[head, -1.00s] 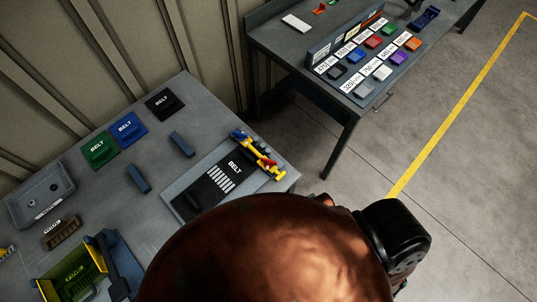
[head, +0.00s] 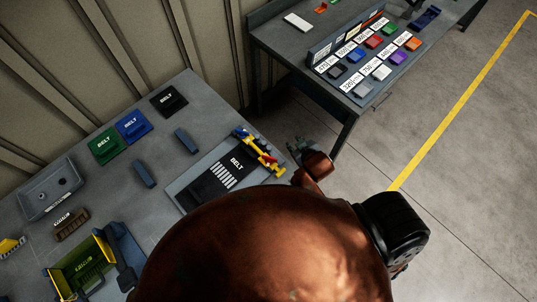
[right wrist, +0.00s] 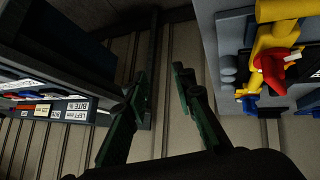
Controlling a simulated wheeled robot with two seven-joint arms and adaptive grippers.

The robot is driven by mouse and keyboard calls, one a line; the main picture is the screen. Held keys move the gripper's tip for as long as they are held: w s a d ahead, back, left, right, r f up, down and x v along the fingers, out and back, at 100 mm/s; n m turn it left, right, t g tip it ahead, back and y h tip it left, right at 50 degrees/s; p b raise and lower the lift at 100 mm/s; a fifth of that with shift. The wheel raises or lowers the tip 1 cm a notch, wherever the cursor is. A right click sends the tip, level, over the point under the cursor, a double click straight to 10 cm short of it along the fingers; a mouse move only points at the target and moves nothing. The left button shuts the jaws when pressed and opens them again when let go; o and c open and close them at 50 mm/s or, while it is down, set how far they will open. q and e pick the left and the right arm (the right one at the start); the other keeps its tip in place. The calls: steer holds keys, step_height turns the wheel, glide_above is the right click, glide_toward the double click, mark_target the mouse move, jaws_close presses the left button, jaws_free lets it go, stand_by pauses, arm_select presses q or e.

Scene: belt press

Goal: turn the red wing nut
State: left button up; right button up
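The red wing nut (right wrist: 272,70) shows at the upper right of the right wrist view, on a yellow clamp bar (right wrist: 262,40). In the head view the yellow bar (head: 261,153) lies across the far right end of the belt press, and the wing nut is small there. My right gripper (right wrist: 160,74) is open and empty, with its two dark green fingers apart; the wing nut is to the right of them and not between them. In the head view this gripper (head: 297,147) is just right of the press, beside the table's edge. My left gripper is not in view.
The grey press plate with a black belt (head: 218,178) sits on the table. A second table (head: 290,60) with coloured blocks is to the right, across a floor gap. My arm hides the table's front.

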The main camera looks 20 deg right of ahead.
steer(key=w+a+r+n+t+y, duration=0.35)
steer(key=w+a+r, duration=0.45)
steer(key=r, duration=0.3)
steer(key=w+a+r+n+t+y, duration=0.2)
steer(key=w+a+r+n+t, duration=0.2)
steer(key=w+a+r, duration=0.45)
steer(key=s+a+r+n+y, duration=0.4)
steer(key=a+r+n+y, duration=0.7)
steer(key=a, duration=0.5)
steer(key=s+a+r+n+g+y, duration=0.2)
steer(key=s+a+n+g+y, duration=0.3)
steer(key=s+a+n+g, duration=0.6)
steer(key=s+a+f+n+g+h, duration=0.2)
steer(key=s+a+f+n+g, duration=0.2)
steer(key=n+g, duration=0.15)
steer(key=n+g+h, duration=0.3)
steer(key=n+h, duration=0.5)
steer(key=h, duration=1.4)
glide_above(268, 157)
steer(key=w+a, duration=0.2)
step_height(268, 157, down, 20)
steer(key=f, duration=0.1)
steer(key=p+x, duration=0.2)
steer(key=x, duration=0.4)
steer(key=shift+s, duration=0.15)
steer(key=shift+d+f, duration=0.1)
steer(key=shift+f, duration=0.35)
